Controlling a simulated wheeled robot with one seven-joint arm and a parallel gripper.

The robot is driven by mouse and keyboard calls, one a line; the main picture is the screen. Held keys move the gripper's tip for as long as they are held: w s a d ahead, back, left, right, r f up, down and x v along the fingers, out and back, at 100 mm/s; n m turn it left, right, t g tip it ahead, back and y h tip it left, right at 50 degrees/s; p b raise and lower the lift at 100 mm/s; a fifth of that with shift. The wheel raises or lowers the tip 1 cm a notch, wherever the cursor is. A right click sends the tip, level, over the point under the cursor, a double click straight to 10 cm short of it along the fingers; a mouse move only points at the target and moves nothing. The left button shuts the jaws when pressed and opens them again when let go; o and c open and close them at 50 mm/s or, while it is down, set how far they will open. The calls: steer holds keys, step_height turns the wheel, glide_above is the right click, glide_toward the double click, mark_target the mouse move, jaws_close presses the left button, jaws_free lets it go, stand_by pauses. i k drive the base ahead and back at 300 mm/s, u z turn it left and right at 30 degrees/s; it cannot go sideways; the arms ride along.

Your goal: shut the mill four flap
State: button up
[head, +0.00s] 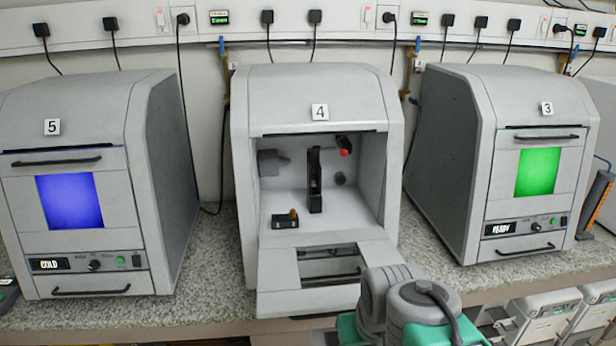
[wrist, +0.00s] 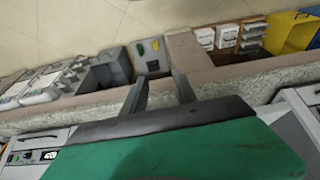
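Mill four (head: 318,95) stands in the middle of the bench in the head view, with a "4" label on its hood. Its flap (head: 275,282) is open, folded down and out in front of the chamber, with a dark window in it. My arm covers the flap's right end. My gripper (wrist: 160,88) shows in the wrist view with its two dark fingers apart and nothing seen between them. In the head view my grey and green arm is at the lower right, in front of the flap; its fingertips cannot be made out there.
Inside mill four are a dark upright holder (head: 315,180), a red knob (head: 344,152) and a small black block (head: 285,221). Mill five (head: 75,130) with a blue window stands left, mill three (head: 470,150) with a green window right; both are shut. White bins (head: 540,318) are lower right.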

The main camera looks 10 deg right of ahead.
mark_target(280, 294)
steer(key=z, duration=1.3)
steer(key=k, duration=0.35)
steer(key=u, duration=2.95)
